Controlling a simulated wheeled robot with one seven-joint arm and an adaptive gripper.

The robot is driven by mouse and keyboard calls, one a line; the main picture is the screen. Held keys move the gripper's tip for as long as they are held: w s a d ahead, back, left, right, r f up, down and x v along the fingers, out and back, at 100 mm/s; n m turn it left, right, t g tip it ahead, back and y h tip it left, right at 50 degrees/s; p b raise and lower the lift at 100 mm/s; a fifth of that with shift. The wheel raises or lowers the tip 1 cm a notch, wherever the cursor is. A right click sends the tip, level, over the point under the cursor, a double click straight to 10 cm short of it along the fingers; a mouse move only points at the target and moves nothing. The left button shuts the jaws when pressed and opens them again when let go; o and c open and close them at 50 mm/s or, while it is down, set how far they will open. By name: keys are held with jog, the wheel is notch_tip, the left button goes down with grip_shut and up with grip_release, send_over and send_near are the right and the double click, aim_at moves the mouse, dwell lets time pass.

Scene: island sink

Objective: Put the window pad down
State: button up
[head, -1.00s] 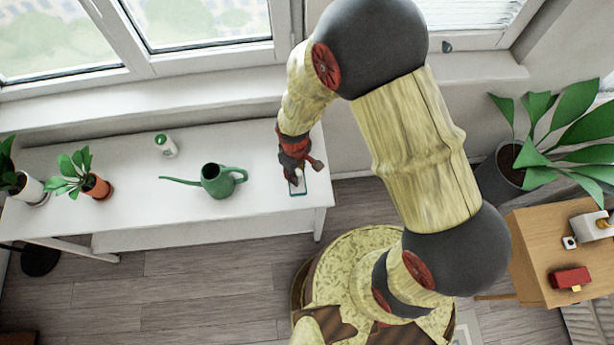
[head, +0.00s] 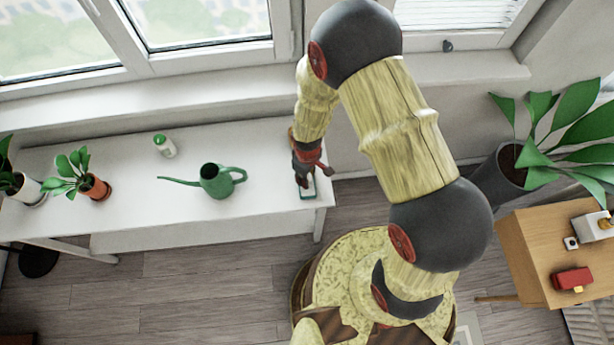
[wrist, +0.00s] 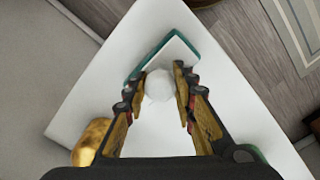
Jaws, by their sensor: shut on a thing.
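The window pad (head: 308,195) is a small flat pad with a green edge and a pale face, at the right end of the white table (head: 265,160). In the wrist view the pad (wrist: 172,50) shows beyond my fingertips, with a round white knob between them. My gripper (head: 303,182) points down at the pad and largely covers it in the head view. In the wrist view my gripper (wrist: 159,85) is shut on the knob. The pad is at or very close to the tabletop near its corner; I cannot tell whether it touches.
A green watering can (head: 216,182) stands left of my gripper. A white bottle with a green cap (head: 165,147) and potted plants (head: 95,187) are farther left. The tabletop between can and pad is clear. The table's right edge is close to the pad.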

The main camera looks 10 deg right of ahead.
jog(key=o, duration=1)
jog(key=d+r+m+t+p, duration=0.1)
jog(key=d+r+m, duration=0.15)
jog(key=r, duration=1.35)
jog(key=d+r+m+t+p, duration=0.1)
jog(key=d+r, duration=0.2)
jog(key=r, duration=1.2)
jog(key=s+d+r+m+t, duration=0.1)
jog(key=s+d+r, duration=0.1)
jog(key=s+r, duration=0.2)
jog(key=s+d+r+m+t, duration=0.1)
jog(key=s+d+r+m, duration=0.1)
jog(key=s+r, duration=0.2)
jog(key=s+d+r+m+t, duration=0.1)
jog(key=s+r, duration=0.3)
jog(key=r, duration=0.4)
jog(key=shift+s+d+r+m+t, duration=0.1)
jog(key=shift+d+r+m+t, duration=0.05)
jog(key=shift+d+m, duration=0.2)
jog(key=shift+s+d+r+m+t, duration=0.1)
jog(key=shift+d+m+t, duration=0.05)
jog(key=shift+d+m, duration=0.2)
jog(key=shift+w, duration=0.1)
